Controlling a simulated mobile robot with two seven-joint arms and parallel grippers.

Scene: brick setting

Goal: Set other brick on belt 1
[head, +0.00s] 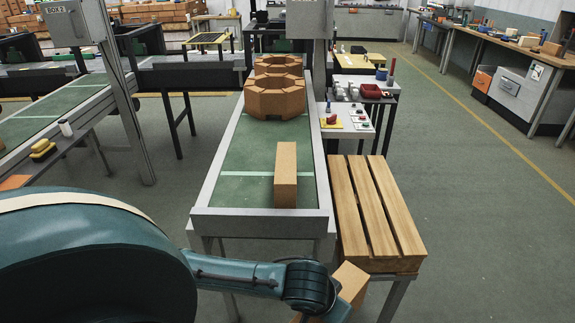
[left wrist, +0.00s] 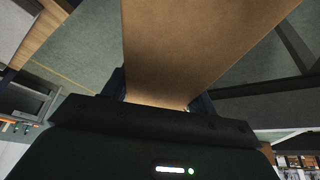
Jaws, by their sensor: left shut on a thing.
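A tan brick (head: 286,175) stands on the near end of the green belt (head: 245,150) in the middle of the head view. My left gripper (head: 337,300) is low in front of the belt, mostly hidden behind my arm. It is shut on another tan brick (head: 351,281), which shows tilted between the belt end and the wooden pallet. In the left wrist view this held brick (left wrist: 200,45) fills the top middle, between the fingers of my left gripper (left wrist: 160,98). My right gripper is not in view.
Blocky brown ring-shaped pieces (head: 275,90) sit at the belt's far end. A slatted wooden pallet (head: 375,215) stands right of the belt. A small table with parts (head: 350,120) is behind it. Another green belt (head: 50,112) is at left. The floor at right is clear.

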